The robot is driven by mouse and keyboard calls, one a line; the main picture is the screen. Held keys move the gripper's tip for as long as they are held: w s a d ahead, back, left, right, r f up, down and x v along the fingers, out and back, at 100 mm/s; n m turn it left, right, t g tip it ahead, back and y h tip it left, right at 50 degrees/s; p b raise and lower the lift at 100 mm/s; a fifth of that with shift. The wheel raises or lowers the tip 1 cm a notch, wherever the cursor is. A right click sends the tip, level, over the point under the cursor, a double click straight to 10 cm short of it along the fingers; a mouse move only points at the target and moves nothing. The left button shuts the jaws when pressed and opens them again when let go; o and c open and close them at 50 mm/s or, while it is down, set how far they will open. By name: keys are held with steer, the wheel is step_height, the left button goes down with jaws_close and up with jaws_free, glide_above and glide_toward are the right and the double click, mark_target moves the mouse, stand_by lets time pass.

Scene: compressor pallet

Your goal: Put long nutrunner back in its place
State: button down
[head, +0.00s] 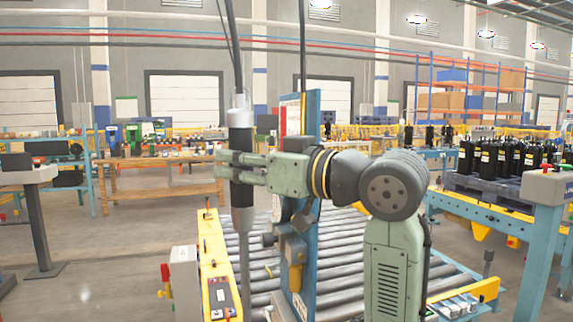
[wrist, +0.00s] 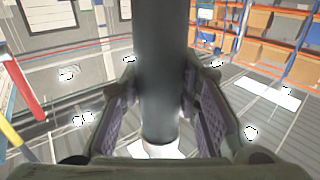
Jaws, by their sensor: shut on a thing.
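The long nutrunner (head: 241,190) hangs upright in the head view, with a silver top, a black body and a long thin shaft pointing down. A dark cable runs up from its top. My gripper (head: 235,165) is shut on its black body from the right. In the wrist view the nutrunner's dark body (wrist: 162,70) stands between the two finger pads of my gripper (wrist: 160,110). A blue post (head: 312,130) stands just right of the nutrunner, partly behind my arm, with a yellow tool or fitting (head: 294,270) on it. I cannot tell which spot is the nutrunner's place.
A roller conveyor (head: 340,270) with a yellow side rail (head: 216,265) lies below and behind the nutrunner. A grey box (head: 184,270) stands left of the rail. Black compressors (head: 505,160) stand on a pallet at the right. Open floor (head: 110,260) lies at the left.

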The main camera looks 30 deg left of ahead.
steer(key=shift+s+a+r, duration=0.2)
steer(key=shift+s+a, duration=0.1)
steer(key=shift+a, duration=0.15)
steer(key=shift+f, duration=0.1)
